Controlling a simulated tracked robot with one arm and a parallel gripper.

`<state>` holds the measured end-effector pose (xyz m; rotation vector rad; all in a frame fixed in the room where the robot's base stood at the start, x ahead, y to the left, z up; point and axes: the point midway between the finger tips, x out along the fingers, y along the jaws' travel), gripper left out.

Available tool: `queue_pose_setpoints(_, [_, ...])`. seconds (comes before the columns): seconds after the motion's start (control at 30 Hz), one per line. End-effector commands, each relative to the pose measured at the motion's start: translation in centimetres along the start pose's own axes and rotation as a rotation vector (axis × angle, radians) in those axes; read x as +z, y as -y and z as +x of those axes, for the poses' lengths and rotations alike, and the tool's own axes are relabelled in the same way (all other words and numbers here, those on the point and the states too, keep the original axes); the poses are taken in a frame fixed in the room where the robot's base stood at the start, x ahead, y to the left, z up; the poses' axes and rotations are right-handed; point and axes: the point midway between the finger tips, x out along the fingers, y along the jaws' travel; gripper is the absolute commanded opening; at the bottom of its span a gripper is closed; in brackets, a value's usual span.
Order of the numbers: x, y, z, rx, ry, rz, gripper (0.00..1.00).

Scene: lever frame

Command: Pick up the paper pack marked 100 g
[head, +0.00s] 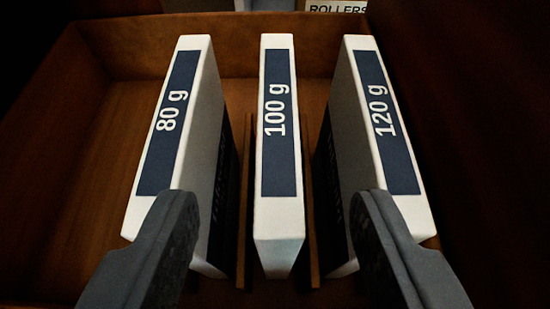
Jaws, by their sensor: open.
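The paper pack marked 100 g (278,170) stands upright in the middle of a wooden box, white with a dark blue label on its top edge. The 80 g pack (175,120) stands to its left and the 120 g pack (380,125) to its right. My gripper (270,225) is open and empty. Its left finger overlaps the near end of the 80 g pack in the picture, its right finger that of the 120 g pack. The 100 g pack shows between the fingers, apart from both. I cannot tell how high the fingers are above the packs.
Thin upright dividers stand on both sides of the 100 g pack, with narrow gaps. The wooden box (125,50) has walls at the back and sides. Its floor at the left is bare. A label reading "ROLLERS" (337,8) shows beyond the back wall.

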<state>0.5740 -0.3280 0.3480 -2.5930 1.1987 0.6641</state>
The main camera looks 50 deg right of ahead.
Motion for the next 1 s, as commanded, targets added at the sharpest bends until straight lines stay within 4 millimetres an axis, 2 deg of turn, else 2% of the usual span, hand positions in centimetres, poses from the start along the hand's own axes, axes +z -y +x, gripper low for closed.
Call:
queue_pose_setpoints(0.03, [0.1, 0.0, 1.0, 0.000, -0.005, 0.004, 0.47])
queue_pose_setpoints(0.1, [0.1, 0.0, 1.9, 0.000, -0.004, 0.002, 0.47])
queue_pose_setpoints(0.47, [0.1, 0.0, 4.3, -0.002, -0.002, 0.000, 0.47])
queue_pose_setpoints(0.7, [0.4, -0.1, 7.5, -0.002, -0.003, 0.001, 0.47])
queue_pose_setpoints(1.0, [0.2, -0.1, 8.6, -0.003, 0.000, -0.003, 0.47])
